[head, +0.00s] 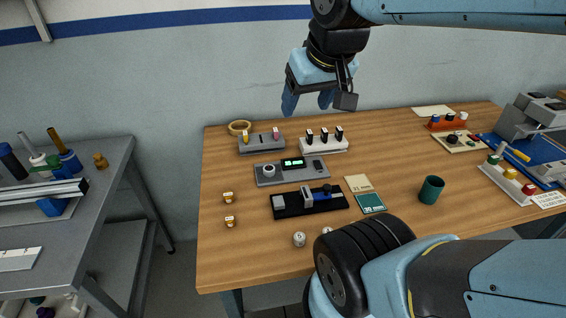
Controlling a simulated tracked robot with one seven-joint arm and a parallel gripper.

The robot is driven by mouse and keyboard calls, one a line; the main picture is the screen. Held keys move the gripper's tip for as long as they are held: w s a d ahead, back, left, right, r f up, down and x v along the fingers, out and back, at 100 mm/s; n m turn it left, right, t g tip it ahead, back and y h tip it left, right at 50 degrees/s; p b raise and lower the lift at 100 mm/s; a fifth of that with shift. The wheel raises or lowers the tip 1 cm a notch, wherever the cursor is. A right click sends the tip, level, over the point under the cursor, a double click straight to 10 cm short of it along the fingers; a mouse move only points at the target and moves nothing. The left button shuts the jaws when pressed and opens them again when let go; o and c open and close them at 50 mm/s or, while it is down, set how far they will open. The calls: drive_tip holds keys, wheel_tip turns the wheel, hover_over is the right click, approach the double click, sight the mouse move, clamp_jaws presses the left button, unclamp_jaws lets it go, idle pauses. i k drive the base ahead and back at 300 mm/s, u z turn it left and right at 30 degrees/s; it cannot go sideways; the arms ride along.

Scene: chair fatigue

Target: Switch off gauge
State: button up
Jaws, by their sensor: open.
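The gauge (291,171) appears to be the low grey device near the middle of the wooden table. It has a lit green display (293,162), a round pale knob at its left end and a small dark part at its right end. The digits are too small to read. My gripper (308,106) points down, open and empty. In the picture it is above and slightly right of the gauge, in front of the wall and apart from everything on the table.
Behind the gauge stand a grey block (262,145) and a white block with black-topped pieces (324,147). In front lies a black fixture (290,207). A green cup (431,190) stands at right. My arm hides the table's front right.

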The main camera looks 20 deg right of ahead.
sight(317, 164)
drive_tip(key=z, duration=0.05)
drive_tip(key=k, duration=0.5)
drive_tip(key=z, duration=0.7)
drive_tip(key=i, duration=0.3)
drive_tip(key=u, duration=0.4)
